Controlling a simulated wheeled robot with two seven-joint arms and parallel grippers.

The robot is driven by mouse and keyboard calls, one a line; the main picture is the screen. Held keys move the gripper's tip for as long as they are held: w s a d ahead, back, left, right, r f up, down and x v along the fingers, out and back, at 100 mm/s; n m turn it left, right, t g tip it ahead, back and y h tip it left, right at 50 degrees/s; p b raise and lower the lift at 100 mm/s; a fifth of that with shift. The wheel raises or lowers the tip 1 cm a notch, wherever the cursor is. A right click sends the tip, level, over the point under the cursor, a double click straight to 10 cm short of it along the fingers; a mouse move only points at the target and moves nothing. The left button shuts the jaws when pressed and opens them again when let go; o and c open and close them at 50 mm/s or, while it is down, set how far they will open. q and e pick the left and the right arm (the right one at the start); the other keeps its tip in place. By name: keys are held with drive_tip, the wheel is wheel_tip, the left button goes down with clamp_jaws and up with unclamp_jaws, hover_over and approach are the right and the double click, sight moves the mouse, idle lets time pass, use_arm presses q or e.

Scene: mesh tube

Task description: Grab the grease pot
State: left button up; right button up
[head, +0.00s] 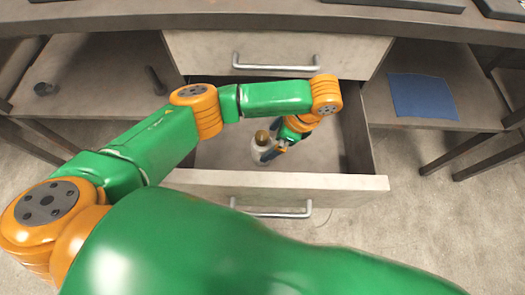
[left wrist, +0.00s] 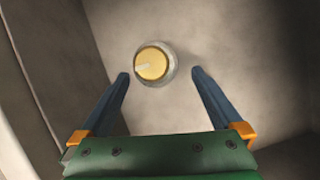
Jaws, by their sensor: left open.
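The grease pot (head: 262,141), a pale pot with a yellow-brown lid, stands inside the open lower drawer (head: 277,182). In the left wrist view the pot (left wrist: 153,65) shows from above, with its round yellow lid. My left gripper (head: 271,153) reaches down into the drawer beside the pot and partly covers it. In the left wrist view the left gripper (left wrist: 160,77) is open, with the pot near the line between its two blue fingertips and no finger clearly touching it. My right gripper is not in view.
A closed upper drawer (head: 276,50) sits above the open one. Side shelves hold small dark items (head: 155,80) at left and a blue cloth or mat (head: 422,97) at right. The drawer walls stand close around my left gripper. The drawer's right part is bare.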

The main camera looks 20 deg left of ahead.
use_arm(q)
drive_tip(key=x, duration=0.3)
drive_tip(key=b+x, duration=0.1)
drive_tip(key=x, duration=0.1)
drive_tip(key=shift+s+f, duration=0.3)
clamp_jaws()
